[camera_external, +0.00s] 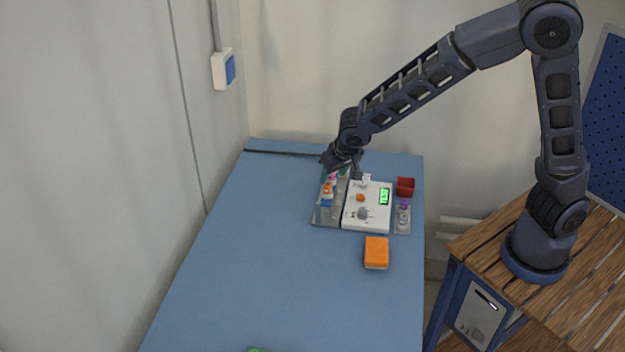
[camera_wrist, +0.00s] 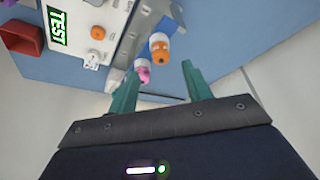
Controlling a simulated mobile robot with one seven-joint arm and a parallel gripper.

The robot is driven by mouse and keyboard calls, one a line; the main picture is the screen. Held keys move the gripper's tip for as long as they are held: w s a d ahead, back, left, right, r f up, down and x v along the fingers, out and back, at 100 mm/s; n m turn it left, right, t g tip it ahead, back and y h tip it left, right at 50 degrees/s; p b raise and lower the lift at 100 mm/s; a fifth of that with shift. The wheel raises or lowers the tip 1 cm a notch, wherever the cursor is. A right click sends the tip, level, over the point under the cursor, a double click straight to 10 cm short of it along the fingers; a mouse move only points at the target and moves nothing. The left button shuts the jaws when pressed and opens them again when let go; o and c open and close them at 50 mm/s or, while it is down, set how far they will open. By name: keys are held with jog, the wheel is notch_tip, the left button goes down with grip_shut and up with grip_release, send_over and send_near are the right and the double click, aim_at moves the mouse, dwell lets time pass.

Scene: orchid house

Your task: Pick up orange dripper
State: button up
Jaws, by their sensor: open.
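The orange dripper (camera_external: 327,188) has an orange top with blue below it and stands at the left of the device, on a grey tray (camera_external: 325,218). In the wrist view its orange top (camera_wrist: 159,45) shows above the gap between the fingers. A pink-topped dripper (camera_wrist: 142,72) is close beside it, near the left finger. My gripper (camera_external: 334,174) is over the far end of the tray, its teal fingers close to the drippers. In the wrist view my gripper (camera_wrist: 159,76) is open, with nothing clearly held between the fingers.
A white device (camera_external: 379,217) with a green TEST display (camera_external: 385,196) is right of the tray. A red box (camera_external: 405,186), a small holder (camera_external: 402,228) with a purple-topped item and an orange block (camera_external: 376,252) lie nearby. The blue table's front left is clear; walls border its left and back.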

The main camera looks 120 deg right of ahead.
aim_at(329, 185)
jog(key=shift+x, duration=2.75)
jog(key=shift+r, duration=0.1)
jog(key=c, duration=1)
